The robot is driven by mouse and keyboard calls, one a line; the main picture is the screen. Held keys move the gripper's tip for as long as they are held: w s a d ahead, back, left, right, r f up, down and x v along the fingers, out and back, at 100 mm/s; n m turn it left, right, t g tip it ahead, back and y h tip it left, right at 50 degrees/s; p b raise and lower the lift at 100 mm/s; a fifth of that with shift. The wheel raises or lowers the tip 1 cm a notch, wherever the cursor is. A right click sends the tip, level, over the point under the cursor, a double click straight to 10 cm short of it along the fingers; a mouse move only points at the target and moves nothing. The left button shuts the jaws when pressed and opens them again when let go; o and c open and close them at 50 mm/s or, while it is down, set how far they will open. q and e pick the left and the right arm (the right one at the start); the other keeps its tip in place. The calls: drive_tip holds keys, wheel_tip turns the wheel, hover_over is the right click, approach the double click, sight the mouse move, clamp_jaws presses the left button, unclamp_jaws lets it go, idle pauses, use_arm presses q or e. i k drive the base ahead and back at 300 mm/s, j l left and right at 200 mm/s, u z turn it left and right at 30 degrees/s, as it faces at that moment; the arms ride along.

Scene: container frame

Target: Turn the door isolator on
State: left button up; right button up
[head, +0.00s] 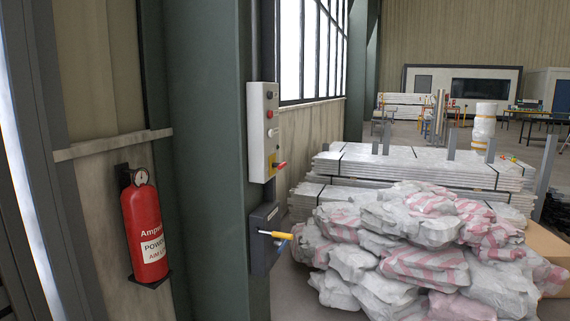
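A light grey control box (262,130) is fixed to the side of a green steel column, with several round buttons and a red handle (280,165) low on its front. Below it a dark grey box (264,240) is mounted on the same column, with a yellow-ended lever (276,235) sticking out to the right. No label readable here tells which of the two is the door isolator. Neither of my grippers is in the head view.
The green column (215,160) stands left of centre. A red fire extinguisher (146,228) hangs on the wall to its left. Grey and pink-striped sacks (420,245) are piled right of the boxes, before stacked sheets (425,165). Open floor lies farther back.

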sight(280, 166)
drive_tip(key=i+l+u, duration=0.15)
drive_tip(key=i+l, duration=1.15)
drive_tip(key=i, duration=0.1)
